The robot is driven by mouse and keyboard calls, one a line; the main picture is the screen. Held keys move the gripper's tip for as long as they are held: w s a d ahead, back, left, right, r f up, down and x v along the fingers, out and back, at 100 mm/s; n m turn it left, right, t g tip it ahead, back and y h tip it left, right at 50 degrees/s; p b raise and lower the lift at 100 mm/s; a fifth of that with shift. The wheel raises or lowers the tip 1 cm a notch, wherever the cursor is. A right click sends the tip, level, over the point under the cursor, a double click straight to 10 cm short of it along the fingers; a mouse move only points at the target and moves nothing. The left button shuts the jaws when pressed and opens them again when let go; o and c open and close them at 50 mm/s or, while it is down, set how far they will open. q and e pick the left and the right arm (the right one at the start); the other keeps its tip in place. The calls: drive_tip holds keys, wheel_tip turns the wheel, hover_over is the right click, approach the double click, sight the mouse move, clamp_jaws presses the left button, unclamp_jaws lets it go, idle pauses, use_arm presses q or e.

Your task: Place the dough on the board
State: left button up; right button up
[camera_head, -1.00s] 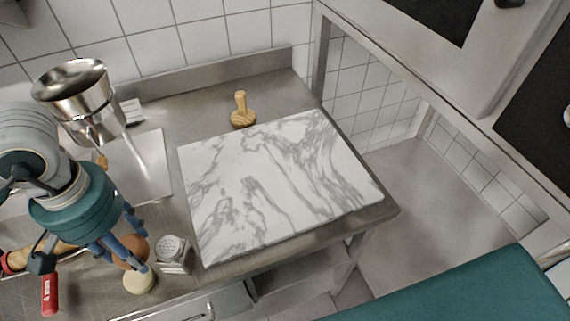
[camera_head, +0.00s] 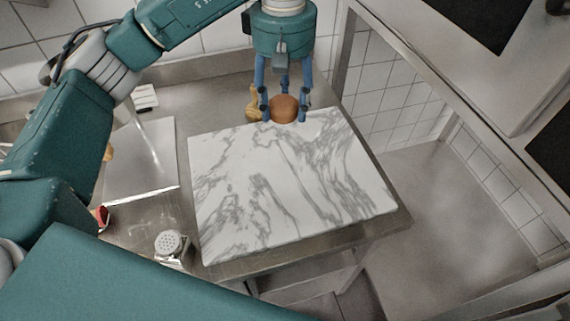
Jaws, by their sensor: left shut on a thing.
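The dough, a brown-orange ball (camera_head: 284,109), is between the fingers of my left gripper (camera_head: 284,112). The gripper points down and is shut on it. The marble board (camera_head: 290,190), white with grey veins, lies flat on the steel counter. The board's surface looks otherwise bare. My right gripper is not in view.
A wooden stamp-like tool (camera_head: 254,104) stands just behind the board, close to the left gripper's fingers. A shaker (camera_head: 172,246) stands left of the board's front corner. A steel sheet (camera_head: 150,160) lies to the left. My left arm hides much of the left counter.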

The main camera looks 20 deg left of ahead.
use_arm(q)
drive_tip(key=p, duration=0.2)
hover_over(284, 169)
wheel_tip(284, 169, down, 15)
drive_tip(key=shift+r, duration=0.2)
drive_tip(key=shift+f+p, duration=0.8)
drive_tip(key=shift+f, duration=1.35)
drive_tip(key=o, duration=1.2)
